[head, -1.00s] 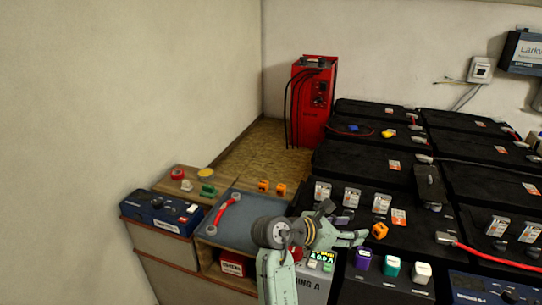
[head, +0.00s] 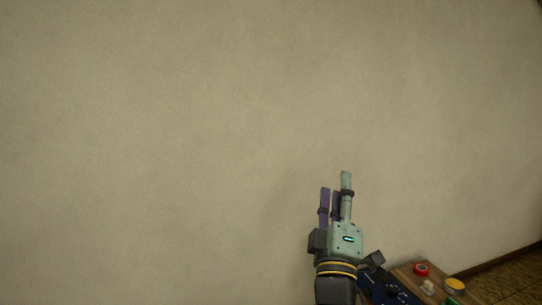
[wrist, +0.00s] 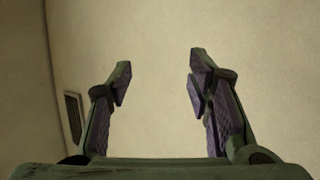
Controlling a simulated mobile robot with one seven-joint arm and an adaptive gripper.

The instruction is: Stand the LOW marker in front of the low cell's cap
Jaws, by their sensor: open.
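My gripper (head: 335,184) is raised in front of the bare wall in the head view, its fingers pointing up. In the wrist view my gripper (wrist: 160,75) has its two purple-padded fingers wide apart, with nothing between them. Neither the LOW marker nor the low cell and its cap shows in either view now.
A pale wall (head: 170,130) fills most of the head view. At the bottom right are a dark blue box (head: 392,290) and a wooden top holding a red roll (head: 420,269), a yellow disc (head: 455,284) and a whitish piece (head: 428,287). A dark vent (wrist: 73,115) is at left in the wrist view.

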